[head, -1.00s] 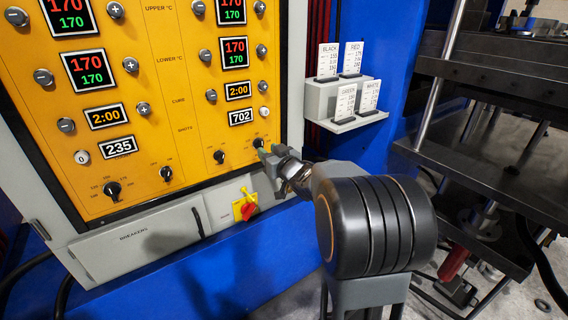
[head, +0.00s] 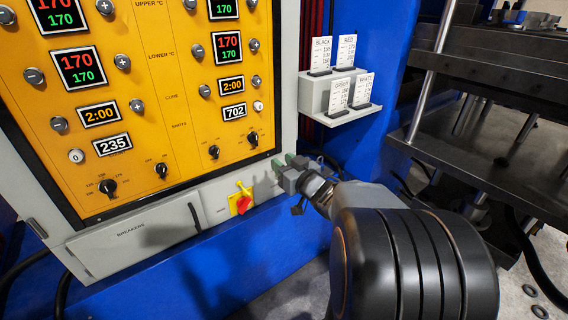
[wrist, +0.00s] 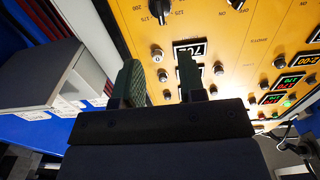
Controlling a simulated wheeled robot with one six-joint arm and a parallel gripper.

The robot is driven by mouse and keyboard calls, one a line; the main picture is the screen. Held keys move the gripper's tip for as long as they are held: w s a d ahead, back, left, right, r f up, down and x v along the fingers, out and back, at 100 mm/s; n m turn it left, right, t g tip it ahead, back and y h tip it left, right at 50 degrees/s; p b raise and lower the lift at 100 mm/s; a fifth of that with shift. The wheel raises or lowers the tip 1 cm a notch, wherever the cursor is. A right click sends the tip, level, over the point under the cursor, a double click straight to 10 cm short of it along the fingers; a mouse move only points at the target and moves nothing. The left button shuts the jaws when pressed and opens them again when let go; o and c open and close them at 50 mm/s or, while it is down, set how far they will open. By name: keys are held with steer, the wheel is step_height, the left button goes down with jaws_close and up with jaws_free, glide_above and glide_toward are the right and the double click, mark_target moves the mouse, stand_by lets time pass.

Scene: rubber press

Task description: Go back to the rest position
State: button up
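My gripper (head: 285,165) is in the head view, just right of the lower right corner of the yellow control panel (head: 130,150). In the wrist view, my gripper (wrist: 160,78) has its two green fingers apart, with nothing between them. The panel's "702" display (wrist: 188,48) shows beyond the fingers. In the head view, a black knob (head: 252,139) sits on the panel to the left of the fingers, and they appear clear of it.
A white shelf with cards (head: 335,100) is on the blue wall above my gripper. A red-and-yellow switch (head: 241,201) is below the panel, left of my gripper. The press (head: 500,130) stands at the right. Floor is open at the lower middle.

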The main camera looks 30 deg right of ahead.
steer(key=s+d+f+m+g+h+p, duration=0.1)
steer(key=s+d+f+m+g+h, duration=0.2)
steer(key=d+f+g+h, duration=0.35)
steer(key=s+a+r+m+g+p, duration=0.1)
steer(key=s+a+g+p, duration=0.1)
steer(key=s+g+p, duration=0.25)
steer(key=s+a+r+n+g+y+p, duration=0.1)
steer(key=s+a+r+p, duration=0.3)
steer(key=a, duration=0.5)
steer(key=s+a+r+n+g+y+p, duration=0.1)
steer(key=s+a+r+g+y+p, duration=0.1)
steer(key=a+r+p, duration=0.6)
step_height(320, 180, up, 3)
steer(key=s+y+p, duration=0.1)
steer(key=s, duration=0.1)
steer(key=shift+s+a+r+n, duration=0.2)
steer(key=shift+s+a+n, duration=0.15)
steer(key=shift+s+n, duration=0.05)
steer(key=shift+c, duration=0.2)
